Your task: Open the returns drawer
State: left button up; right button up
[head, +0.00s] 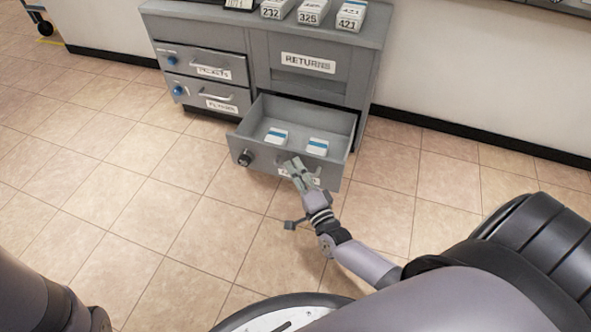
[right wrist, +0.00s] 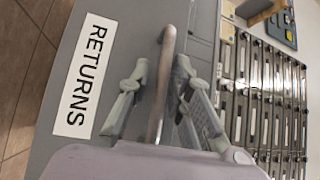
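The returns drawer (head: 213,150) is pulled out from the lower right of the grey cabinet, and its inside shows. Two white and blue packs (head: 276,136) (head: 317,147) lie in it. My right gripper (head: 296,168) is at the drawer's front, hiding part of its label. In the right wrist view, the drawer handle (right wrist: 165,50) is a metal bar passing between the fingers of my right gripper (right wrist: 161,78). The fingers stand apart on both sides, with small gaps to the bar. A RETURNS label (right wrist: 83,80) is left of it. My left gripper is out of view.
Above the drawer is a panel with a RETURNS sign (head: 308,63). Two shut drawers (head: 204,65) (head: 207,95) with handles and blue knobs are to the left. Numbered boxes (head: 313,12) stand on the cabinet top. The tiled floor (head: 110,200) in front is clear.

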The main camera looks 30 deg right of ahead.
jog(key=shift+o, duration=0.8)
jog(key=s, duration=0.7)
jog(key=shift+s+a+f, duration=0.2)
jog(key=shift+a+f, duration=0.05)
jog(key=shift+f, duration=0.2)
